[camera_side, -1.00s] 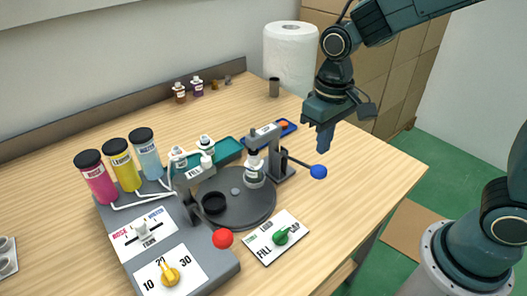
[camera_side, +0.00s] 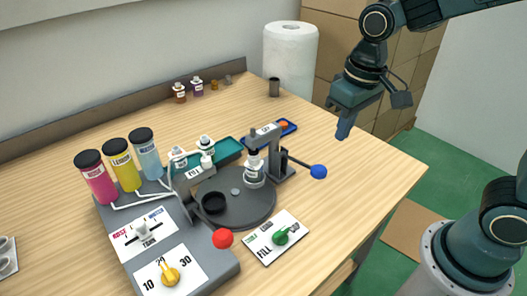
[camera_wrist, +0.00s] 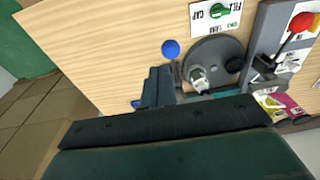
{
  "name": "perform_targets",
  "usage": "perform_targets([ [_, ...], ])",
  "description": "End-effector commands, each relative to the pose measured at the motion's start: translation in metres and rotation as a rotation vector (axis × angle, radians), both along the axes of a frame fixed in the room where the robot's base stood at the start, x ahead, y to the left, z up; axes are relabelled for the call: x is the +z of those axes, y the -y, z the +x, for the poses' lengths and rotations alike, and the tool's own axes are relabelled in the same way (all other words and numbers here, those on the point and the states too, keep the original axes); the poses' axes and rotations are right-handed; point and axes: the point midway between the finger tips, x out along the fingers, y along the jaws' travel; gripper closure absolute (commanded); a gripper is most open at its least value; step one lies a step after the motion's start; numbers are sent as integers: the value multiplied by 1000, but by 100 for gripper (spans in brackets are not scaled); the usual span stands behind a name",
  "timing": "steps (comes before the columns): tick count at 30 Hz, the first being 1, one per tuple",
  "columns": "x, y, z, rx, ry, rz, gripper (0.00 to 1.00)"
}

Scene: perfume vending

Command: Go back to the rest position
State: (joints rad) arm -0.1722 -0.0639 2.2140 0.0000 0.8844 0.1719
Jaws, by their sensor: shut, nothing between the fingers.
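My gripper (camera_side: 343,130) is shut and empty. It hangs in the air over the right part of the table (camera_side: 372,178), to the right of the perfume machine and apart from it. In the wrist view my gripper (camera_wrist: 157,85) shows its fingers together, with nothing held. The machine's round dark turntable (camera_side: 262,211) carries a small white bottle (camera_side: 254,174) under the grey press (camera_side: 284,158). The press lever has a blue knob (camera_side: 318,171), which also shows in the wrist view (camera_wrist: 171,48).
A red knob (camera_side: 223,238) and a green-knobbed FILL panel (camera_side: 262,246) stand at the front. Pink (camera_side: 99,185), yellow (camera_side: 125,171) and blue (camera_side: 149,160) bottles stand at left. A paper roll (camera_side: 290,58) and a dark cup (camera_side: 274,87) are behind. The table's right side is clear.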

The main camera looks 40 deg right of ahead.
Motion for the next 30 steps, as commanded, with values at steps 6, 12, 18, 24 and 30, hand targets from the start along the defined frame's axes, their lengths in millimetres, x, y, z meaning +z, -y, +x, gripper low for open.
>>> perform_targets([
  [6,28,17,-29,-3,98,8,100],
  [12,45,30,-56,-5,183,8,100],
  [18,56,41,-83,-5,269,2,100],
  [24,62,48,-107,-5,343,-9,100],
  [30,63,52,-120,-6,381,-17,100],
])
